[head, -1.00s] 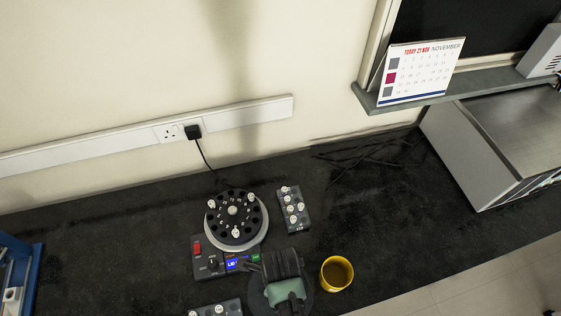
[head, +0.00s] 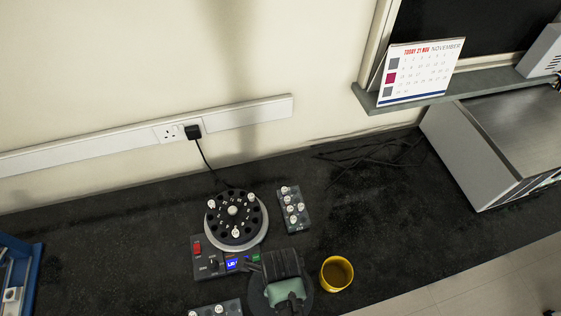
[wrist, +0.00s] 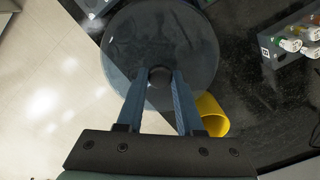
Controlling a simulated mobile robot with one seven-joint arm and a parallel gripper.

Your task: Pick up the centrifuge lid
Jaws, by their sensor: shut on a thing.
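The centrifuge lid (wrist: 135,40) is a dark, smoky round disc with a small dark knob at its middle. My gripper (wrist: 160,76) is shut on that knob, with its two blue fingers on either side of it in the wrist view. In the head view my gripper's body (head: 283,275) hides most of the lid, and only a dark rim (head: 308,298) shows around it. The centrifuge (head: 233,222) stands to the left with its rotor uncovered and a few white-capped tubes in it. Its control panel has a lit blue display.
A yellow cup (head: 337,273) stands just right of my gripper and the lid. A tube rack (head: 294,209) is right of the centrifuge, and another rack (head: 217,309) is at the bottom edge.

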